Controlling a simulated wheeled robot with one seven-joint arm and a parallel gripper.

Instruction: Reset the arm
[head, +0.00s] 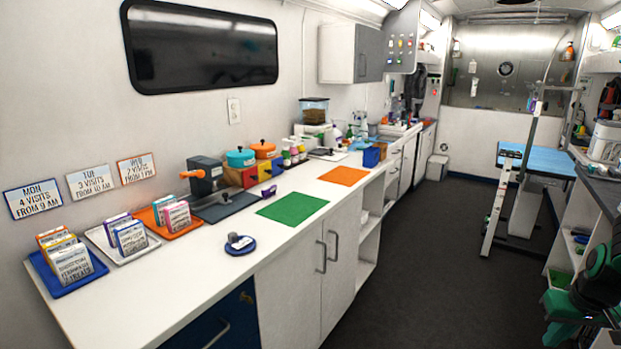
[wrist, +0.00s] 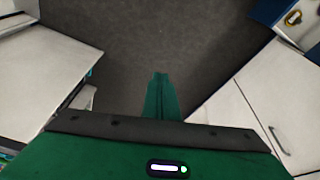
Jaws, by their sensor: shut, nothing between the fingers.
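My gripper (wrist: 160,82) shows in the wrist view as green fingers pressed together, with nothing between them. It hangs over bare dark floor (wrist: 185,45), apart from the cabinets on both sides. In the head view, green and black parts of my arm (head: 597,285) show at the lower right edge, beside the right-hand counter. They are partly cut off by the frame, and I cannot make out the fingertips there.
The long white counter (head: 190,280) on the left holds card trays, a green mat (head: 292,208) and an orange mat (head: 343,176). A blue-topped grooming table (head: 545,160) stands at the back right. The aisle floor (head: 430,250) is clear. White cabinet doors (wrist: 240,120) flank the gripper.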

